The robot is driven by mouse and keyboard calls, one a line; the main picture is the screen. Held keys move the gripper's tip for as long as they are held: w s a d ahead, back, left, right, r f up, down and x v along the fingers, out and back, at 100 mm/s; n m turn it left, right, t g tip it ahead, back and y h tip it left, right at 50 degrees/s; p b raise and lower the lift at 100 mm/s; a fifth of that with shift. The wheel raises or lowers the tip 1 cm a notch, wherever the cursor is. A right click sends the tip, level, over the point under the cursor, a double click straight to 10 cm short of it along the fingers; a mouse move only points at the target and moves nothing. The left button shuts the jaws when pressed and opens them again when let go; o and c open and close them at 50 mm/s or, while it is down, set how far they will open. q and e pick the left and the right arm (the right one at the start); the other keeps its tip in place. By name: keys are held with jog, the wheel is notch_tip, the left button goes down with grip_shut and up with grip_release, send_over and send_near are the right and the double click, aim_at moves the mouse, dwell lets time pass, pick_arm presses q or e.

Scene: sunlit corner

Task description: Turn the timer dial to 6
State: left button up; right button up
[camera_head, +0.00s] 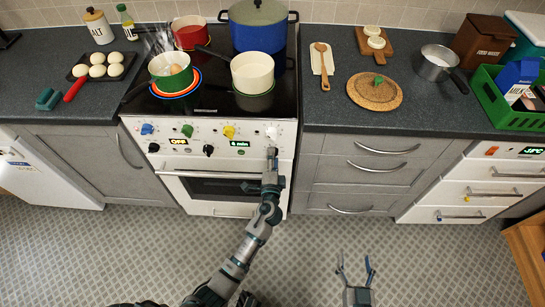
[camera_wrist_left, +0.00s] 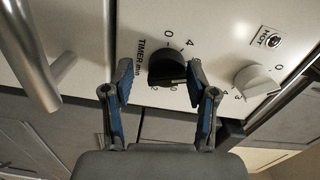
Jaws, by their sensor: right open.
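In the head view my left gripper (camera_head: 271,156) reaches the right end of the oven panel and covers the dial. The small green display (camera_head: 240,144) appears to read 6 min. My right gripper (camera_head: 355,275) is open and empty above the floor.
A white knob (camera_wrist_left: 256,80) sits beside the timer dial. An oven handle (camera_head: 212,175) runs below the panel. Pots, including a white pot (camera_head: 252,72), stand on the hob. Drawers (camera_head: 350,170) lie to the right; the floor in front is clear.

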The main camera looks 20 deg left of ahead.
pick_arm(q)
jog(key=shift+r, duration=0.2)
jog(key=v, duration=1.2)
jog(key=shift+f, duration=0.2)
